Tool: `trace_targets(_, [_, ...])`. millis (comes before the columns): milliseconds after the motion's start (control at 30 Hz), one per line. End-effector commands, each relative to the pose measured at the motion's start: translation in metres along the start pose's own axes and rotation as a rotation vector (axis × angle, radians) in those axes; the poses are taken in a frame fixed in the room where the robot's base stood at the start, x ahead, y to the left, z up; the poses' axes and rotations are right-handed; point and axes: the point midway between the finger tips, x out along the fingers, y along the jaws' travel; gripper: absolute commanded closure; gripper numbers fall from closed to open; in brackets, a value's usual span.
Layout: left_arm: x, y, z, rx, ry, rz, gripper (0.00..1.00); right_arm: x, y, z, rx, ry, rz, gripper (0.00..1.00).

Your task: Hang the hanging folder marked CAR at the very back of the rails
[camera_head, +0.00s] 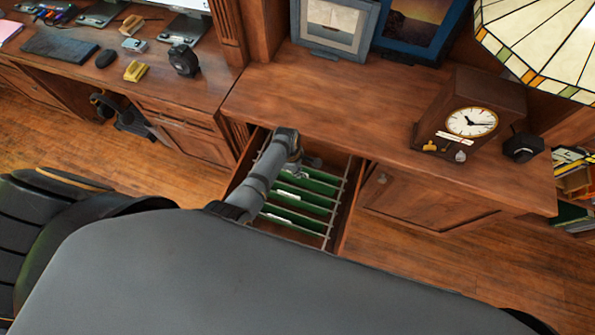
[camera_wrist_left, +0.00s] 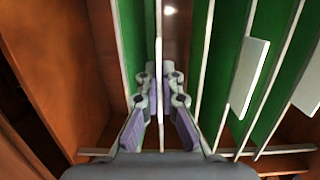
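The open drawer (camera_head: 352,205) holds several green hanging folders (camera_head: 300,202) across its metal rails (camera_head: 338,205). My left arm reaches over the drawer from the left, with the left gripper (camera_head: 311,162) low at the end by the cabinet. In the left wrist view, the left gripper (camera_wrist_left: 160,72) points down with its fingers close together on the pale top bar of a folder (camera_wrist_left: 159,30). Other green folders with white tabs (camera_wrist_left: 250,78) hang to the right. The lettering on the tabs is not legible, so I cannot tell which is marked CAR. My right gripper is out of view.
A wooden drawer wall (camera_wrist_left: 55,60) is close on the left in the wrist view. The cabinet top (camera_head: 330,100) overhangs the drawer's far end and carries a clock (camera_head: 470,120) and framed pictures (camera_head: 335,25). A desk (camera_head: 150,70) with small items stands at left.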

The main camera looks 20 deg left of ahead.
Motion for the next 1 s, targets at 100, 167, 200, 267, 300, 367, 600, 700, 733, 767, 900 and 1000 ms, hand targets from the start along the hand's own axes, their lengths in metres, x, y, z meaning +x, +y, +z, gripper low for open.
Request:
trace_targets(100, [-0.001, 0.000, 0.000, 0.000, 0.000, 0.001, 1.00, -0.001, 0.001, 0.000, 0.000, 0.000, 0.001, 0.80])
trace_targets(167, [-0.001, 0.000, 0.000, 0.000, 0.000, 0.001, 1.00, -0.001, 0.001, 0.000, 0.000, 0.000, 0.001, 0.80])
trace_targets(200, [-0.001, 0.000, 0.000, 0.000, 0.000, 0.001, 1.00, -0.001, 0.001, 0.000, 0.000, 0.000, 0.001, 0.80])
trace_targets(267, [-0.001, 0.000, 0.000, 0.000, 0.000, 0.001, 1.00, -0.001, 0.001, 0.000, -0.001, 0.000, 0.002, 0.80])
trace_targets(300, [-0.001, 0.000, 0.000, 0.000, 0.000, 0.001, 0.95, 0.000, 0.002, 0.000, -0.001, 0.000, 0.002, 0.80])
trace_targets(367, [-0.001, 0.000, 0.000, 0.000, 0.000, 0.001, 0.87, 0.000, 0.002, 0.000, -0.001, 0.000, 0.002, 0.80])
trace_targets(600, [-0.001, 0.000, 0.000, 0.000, 0.000, 0.000, 0.68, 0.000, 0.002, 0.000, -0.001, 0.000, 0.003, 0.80])
trace_targets(700, [-0.001, 0.000, 0.000, 0.000, 0.000, 0.000, 0.68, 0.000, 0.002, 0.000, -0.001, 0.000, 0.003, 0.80])
trace_targets(733, [0.000, 0.000, 0.000, 0.000, 0.000, 0.000, 0.68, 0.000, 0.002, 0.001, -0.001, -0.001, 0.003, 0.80])
trace_targets(767, [-0.001, 0.000, 0.000, 0.000, 0.000, 0.000, 0.68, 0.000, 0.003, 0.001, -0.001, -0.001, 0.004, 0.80])
trace_targets(900, [-0.009, 0.001, 0.000, 0.000, 0.000, 0.002, 0.68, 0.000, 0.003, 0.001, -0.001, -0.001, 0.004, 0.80])
trace_targets(1000, [-0.026, 0.001, 0.000, 0.000, 0.001, 0.005, 0.68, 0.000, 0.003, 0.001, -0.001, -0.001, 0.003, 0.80])
